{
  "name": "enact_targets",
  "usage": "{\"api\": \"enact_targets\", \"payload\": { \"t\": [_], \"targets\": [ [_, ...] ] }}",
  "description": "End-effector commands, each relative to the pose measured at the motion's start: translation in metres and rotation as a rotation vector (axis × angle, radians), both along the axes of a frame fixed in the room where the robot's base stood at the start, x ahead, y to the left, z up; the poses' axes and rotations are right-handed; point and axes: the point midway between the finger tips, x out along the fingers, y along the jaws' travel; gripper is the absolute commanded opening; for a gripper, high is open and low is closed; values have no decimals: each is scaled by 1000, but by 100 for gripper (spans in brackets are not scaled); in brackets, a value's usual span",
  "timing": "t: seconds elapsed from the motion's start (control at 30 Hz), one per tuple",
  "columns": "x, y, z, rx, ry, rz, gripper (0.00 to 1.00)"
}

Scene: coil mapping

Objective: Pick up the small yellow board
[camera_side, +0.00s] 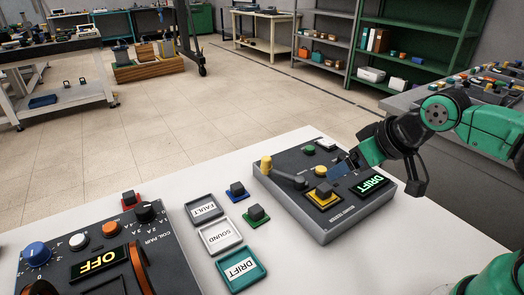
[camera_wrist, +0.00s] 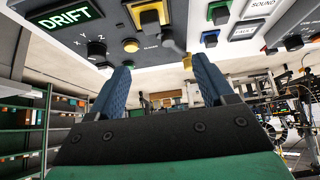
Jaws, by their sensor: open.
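The small yellow board (camera_side: 313,197) carries a dark block and sits on top of the dark grey console (camera_side: 330,229), left of its lit DRIFT display. In the wrist view the yellow board (camera_wrist: 138,24) is at the top edge, partly cut off. My gripper (camera_side: 342,172) is over the console, to the upper right of the board in the side view. Its blue fingers are apart with nothing between them, as the wrist view also shows (camera_wrist: 163,75). The gripper is clear of the board.
The console also bears a grey lever (camera_side: 288,180), a yellow post (camera_side: 266,164) and several knobs. FAULT (camera_side: 204,210), SOUND (camera_side: 221,236) and DRIFT (camera_side: 241,268) trays lie left of it. Red, blue (camera_side: 237,192) and green (camera_side: 255,215) boards sit nearby. A coil console (camera_side: 75,240) stands at left.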

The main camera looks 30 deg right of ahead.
Motion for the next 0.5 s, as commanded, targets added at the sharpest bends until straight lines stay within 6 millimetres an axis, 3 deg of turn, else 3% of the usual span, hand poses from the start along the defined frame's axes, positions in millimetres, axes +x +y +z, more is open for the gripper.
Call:
{"api": "enact_targets", "payload": {
  "t": [0.27,0.5],
  "targets": [
    [7,5,-9,-22,92,-92,74],
    [25,11,-32,-153,170,-435,74]
  ]
}}
